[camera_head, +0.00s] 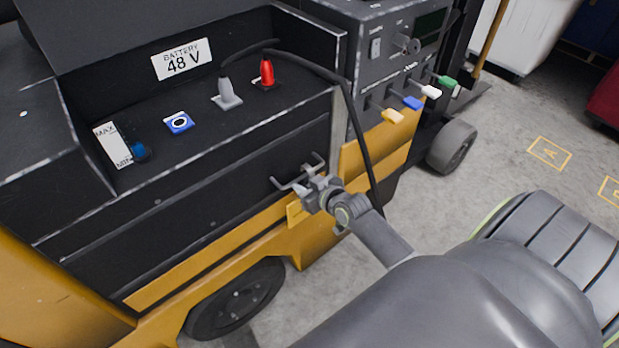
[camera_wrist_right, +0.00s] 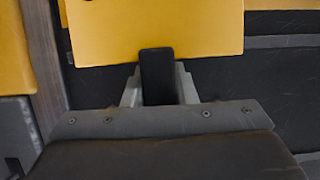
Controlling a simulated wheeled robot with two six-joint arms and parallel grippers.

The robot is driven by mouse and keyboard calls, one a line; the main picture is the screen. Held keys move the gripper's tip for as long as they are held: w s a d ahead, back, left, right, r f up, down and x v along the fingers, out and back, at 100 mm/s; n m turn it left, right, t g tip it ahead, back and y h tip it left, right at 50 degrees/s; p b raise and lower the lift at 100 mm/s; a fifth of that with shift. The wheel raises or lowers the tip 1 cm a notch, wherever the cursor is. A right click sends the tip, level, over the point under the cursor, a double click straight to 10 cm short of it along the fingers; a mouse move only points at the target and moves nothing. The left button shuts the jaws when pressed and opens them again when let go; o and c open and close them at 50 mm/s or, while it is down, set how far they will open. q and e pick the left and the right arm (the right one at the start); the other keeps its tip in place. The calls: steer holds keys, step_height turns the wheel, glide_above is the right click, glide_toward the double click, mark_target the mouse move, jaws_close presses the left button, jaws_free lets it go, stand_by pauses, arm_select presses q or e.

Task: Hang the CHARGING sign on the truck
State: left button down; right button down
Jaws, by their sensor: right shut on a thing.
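My right gripper (camera_head: 312,188) is in front of the truck's (camera_head: 225,195) dark side panel, near its right end. In the right wrist view, the gripper (camera_wrist_right: 158,82) is shut on a black tab attached to a flat yellow plate, the sign (camera_wrist_right: 155,30). The sign stands out beyond the fingers, and no lettering shows on it. In the head view only a small yellow part of the sign (camera_head: 294,213) shows beside the gripper; the rest is hidden. I cannot tell whether the sign touches the truck. My left gripper is not in view.
A black cable (camera_head: 362,125) hangs down close to my right gripper. Coloured levers (camera_head: 412,102) stick out at the right.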

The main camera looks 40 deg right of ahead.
steer(key=shift+w, duration=0.75)
steer(key=shift+f+b, duration=1.35)
steer(key=shift+f, duration=0.05)
steer(key=c, duration=1.1)
jaws_free()
steer(key=shift+s, duration=0.15)
steer(key=p+v, duration=0.1)
steer(key=v, duration=1.6)
